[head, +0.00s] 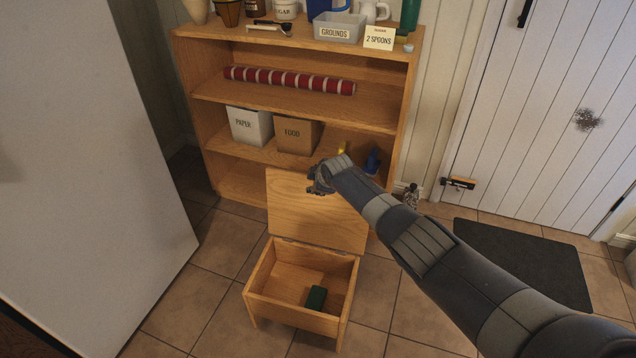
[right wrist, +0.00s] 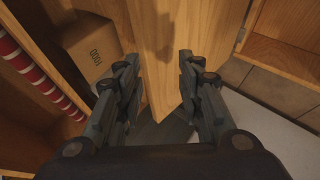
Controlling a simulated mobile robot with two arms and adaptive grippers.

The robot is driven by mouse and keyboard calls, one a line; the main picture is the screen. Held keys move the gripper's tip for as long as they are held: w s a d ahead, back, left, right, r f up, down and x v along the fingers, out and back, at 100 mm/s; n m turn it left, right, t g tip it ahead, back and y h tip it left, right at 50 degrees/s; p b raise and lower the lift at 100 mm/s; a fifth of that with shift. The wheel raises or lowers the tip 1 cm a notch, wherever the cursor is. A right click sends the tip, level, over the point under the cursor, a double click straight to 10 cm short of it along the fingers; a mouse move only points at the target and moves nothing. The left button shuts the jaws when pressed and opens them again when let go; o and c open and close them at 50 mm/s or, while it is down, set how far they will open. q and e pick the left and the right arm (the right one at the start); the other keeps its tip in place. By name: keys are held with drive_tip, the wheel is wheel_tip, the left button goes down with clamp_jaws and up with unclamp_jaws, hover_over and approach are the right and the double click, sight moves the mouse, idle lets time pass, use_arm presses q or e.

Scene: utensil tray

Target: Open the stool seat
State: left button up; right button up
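The stool (head: 300,317) is a light wooden box on short legs on the tiled floor. Its seat (head: 305,218) is hinged at the back and stands raised, leaning back toward the shelf. The inside is exposed and holds a dark green block (head: 316,298). My right gripper (head: 320,178) is at the upper right part of the raised seat. In the right wrist view my right gripper (right wrist: 158,75) has its fingers apart, with the edge of the seat (right wrist: 170,35) between or just beyond them. I cannot tell whether they touch it. My left gripper is out of view.
Behind the stool stands a wooden shelf (head: 300,97) with a PAPER box (head: 250,126), a FOOD box (head: 297,136) and a red striped roll (head: 290,80). A white panel (head: 85,170) stands at left. A dark mat (head: 525,262) lies right. Floor around the stool is clear.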

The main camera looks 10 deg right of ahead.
drive_tip(key=shift+d+f, duration=0.1)
drive_tip(key=v, duration=1.2)
idle(0.5)
idle(0.4)
